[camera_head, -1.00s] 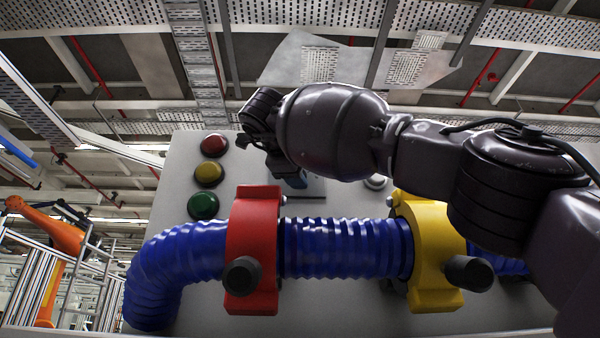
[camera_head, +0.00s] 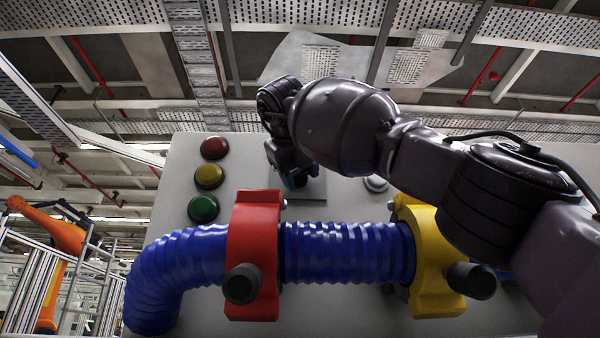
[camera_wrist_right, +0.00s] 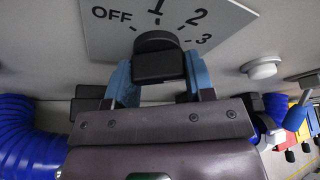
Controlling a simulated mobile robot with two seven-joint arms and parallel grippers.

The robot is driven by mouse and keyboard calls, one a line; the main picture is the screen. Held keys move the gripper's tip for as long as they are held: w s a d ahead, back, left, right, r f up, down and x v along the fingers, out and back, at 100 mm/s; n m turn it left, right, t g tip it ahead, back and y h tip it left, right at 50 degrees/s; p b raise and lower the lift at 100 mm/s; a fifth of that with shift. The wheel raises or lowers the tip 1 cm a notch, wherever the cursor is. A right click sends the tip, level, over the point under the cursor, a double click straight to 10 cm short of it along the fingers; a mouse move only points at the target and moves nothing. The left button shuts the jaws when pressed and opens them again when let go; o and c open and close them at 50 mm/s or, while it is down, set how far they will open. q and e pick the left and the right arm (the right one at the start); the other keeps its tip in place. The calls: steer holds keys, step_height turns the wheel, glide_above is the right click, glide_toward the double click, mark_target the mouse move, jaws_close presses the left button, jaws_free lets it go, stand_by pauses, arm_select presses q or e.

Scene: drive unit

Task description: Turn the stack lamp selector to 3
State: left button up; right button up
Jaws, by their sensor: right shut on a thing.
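The stack lamp selector is a black knob (camera_wrist_right: 157,62) on a light grey dial plate (camera_wrist_right: 105,40) marked OFF, 1, 2 and 3 in the right wrist view. My right gripper (camera_wrist_right: 160,85) has a blue finger on each side of the knob and is shut on it. The knob's rounded upper end lies below the 1; I see no clear pointer mark on it. In the head view the right gripper (camera_head: 298,180) is at the panel, its wrist hiding the knob and much of the dial plate (camera_head: 312,189). My left gripper is not in view.
Red (camera_head: 214,148), yellow (camera_head: 209,176) and green (camera_head: 203,209) lamps stand in a column on the grey panel (camera_head: 185,165). A blue ribbed hose (camera_head: 340,252) crosses below, held by red (camera_head: 255,255) and yellow (camera_head: 428,240) clamps close under my right arm.

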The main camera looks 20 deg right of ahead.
steer(key=shift+m, duration=0.3)
stand_by(0.4)
steer(key=o, duration=0.9)
steer(key=v, duration=1)
steer(key=shift+s+a+r+b, duration=0.15)
steer(key=shift+s+b, duration=0.15)
steer(key=shift+s, duration=0.05)
